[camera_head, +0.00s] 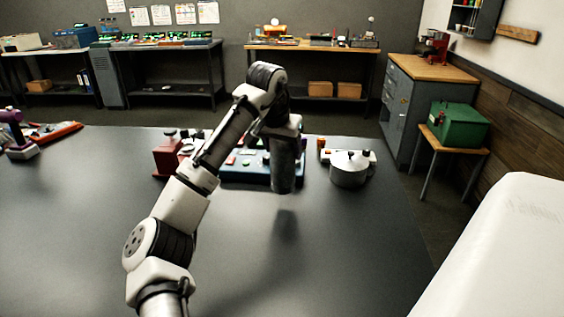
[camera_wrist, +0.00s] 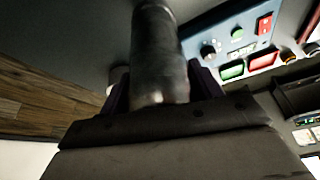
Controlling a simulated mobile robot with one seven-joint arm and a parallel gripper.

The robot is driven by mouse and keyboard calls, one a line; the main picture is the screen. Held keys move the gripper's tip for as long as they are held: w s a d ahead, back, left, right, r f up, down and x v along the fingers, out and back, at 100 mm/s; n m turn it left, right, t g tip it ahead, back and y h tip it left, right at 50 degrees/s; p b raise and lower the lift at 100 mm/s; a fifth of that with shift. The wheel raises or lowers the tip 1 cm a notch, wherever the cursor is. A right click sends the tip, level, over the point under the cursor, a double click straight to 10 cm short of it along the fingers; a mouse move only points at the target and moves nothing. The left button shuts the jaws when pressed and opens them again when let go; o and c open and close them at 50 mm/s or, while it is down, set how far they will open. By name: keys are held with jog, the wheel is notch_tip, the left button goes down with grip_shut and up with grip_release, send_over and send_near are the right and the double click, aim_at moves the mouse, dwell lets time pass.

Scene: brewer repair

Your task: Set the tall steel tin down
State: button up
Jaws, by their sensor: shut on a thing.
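The tall steel tin (camera_head: 284,172) is a dark grey cylinder hanging upright below the end of my arm in the head view. Its shadow lies on the dark table (camera_head: 330,250) apart from its lower end, so it appears held above the surface. In the wrist view the tin (camera_wrist: 158,50) stands out between the dark fingers of my gripper (camera_wrist: 160,92). My gripper is shut on it. In the head view the arm's end hides the fingertips.
A blue panel with buttons (camera_head: 245,176) stands behind the tin, and also shows in the wrist view (camera_wrist: 232,42). A red box (camera_head: 167,160) is left of it. A round steel pot (camera_head: 349,173) stands to the right. The table's front middle is clear.

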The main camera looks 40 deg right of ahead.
aim_at(283, 164)
jog(key=shift+f+p, duration=0.4)
jog(key=shift+f, duration=2.05)
jog(key=o, duration=1.1)
jog(key=shift+f, duration=0.15)
jog(key=shift+o, duration=0.2)
